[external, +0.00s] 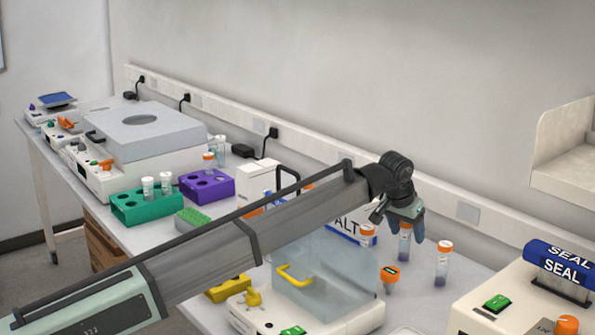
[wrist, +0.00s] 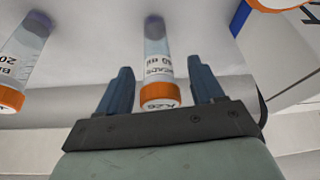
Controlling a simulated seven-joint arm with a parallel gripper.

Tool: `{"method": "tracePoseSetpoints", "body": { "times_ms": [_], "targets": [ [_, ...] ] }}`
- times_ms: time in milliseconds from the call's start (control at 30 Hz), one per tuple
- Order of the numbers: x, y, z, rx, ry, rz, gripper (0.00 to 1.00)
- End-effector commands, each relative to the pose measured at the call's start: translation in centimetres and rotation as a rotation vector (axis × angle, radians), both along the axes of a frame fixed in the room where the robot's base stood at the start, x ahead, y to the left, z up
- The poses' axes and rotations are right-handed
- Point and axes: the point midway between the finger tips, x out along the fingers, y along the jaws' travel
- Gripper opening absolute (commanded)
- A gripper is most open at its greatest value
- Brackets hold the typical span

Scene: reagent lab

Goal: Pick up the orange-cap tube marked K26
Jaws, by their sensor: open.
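An orange-cap tube (wrist: 158,64) stands between my gripper's two blue fingers in the wrist view; the mark on its cap looks like K26, though the lettering is small. The same tube (external: 404,246) shows in the external view, upright under my gripper (external: 405,222), its cap partly covered by the fingers. My gripper (wrist: 161,78) is open, with a finger on each side of the tube and visible gaps between them and the cap.
Another orange-cap tube (external: 443,264) stands to the right, also at left in the wrist view (wrist: 24,55). More orange-cap tubes (external: 368,238) stand close left, near a clear-lidded device (external: 325,275). The SEAL machine (external: 520,300) is at right. Green (external: 145,208) and purple (external: 207,187) racks are farther back.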

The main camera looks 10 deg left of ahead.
Motion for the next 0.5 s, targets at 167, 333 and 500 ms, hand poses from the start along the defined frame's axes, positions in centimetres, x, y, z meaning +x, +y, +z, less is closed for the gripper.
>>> {"method": "tracePoseSetpoints", "body": {
  "times_ms": [167,333,500],
  "targets": [
    [0.0,0.01,0.03,0.0,0.0,0.0,0.66],
    [-0.01,0.02,0.02,0.0,0.0,0.0,0.5],
    [-0.02,0.04,0.03,0.0,0.0,0.0,0.33]
  ]
}}
